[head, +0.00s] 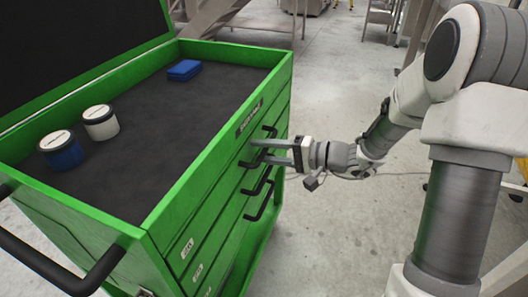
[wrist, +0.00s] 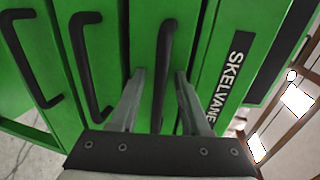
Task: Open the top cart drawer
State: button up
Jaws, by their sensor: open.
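The green cart (head: 205,183) fills the left of the head view, its drawer fronts facing my arm. The top drawer (wrist: 196,50) lies beside the label strip and looks shut, flush with the fronts below. Its black bar handle (wrist: 166,45) runs between my fingers in the wrist view; part of it shows in the head view (head: 270,130). My gripper (head: 258,151) is open at the cart's front, one finger on each side of this handle. In the wrist view my gripper (wrist: 160,76) shows gaps beside the bar; I cannot tell whether either finger touches it.
Lower drawer handles (head: 258,183) stick out just below my gripper. On the cart's dark top stand a blue tin (head: 62,153), a white tin (head: 101,124) and a blue block (head: 184,70). Bare floor (head: 340,80) lies right of the cart.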

jog(key=shift+c, duration=0.2)
grip_shut()
dwell(1.2)
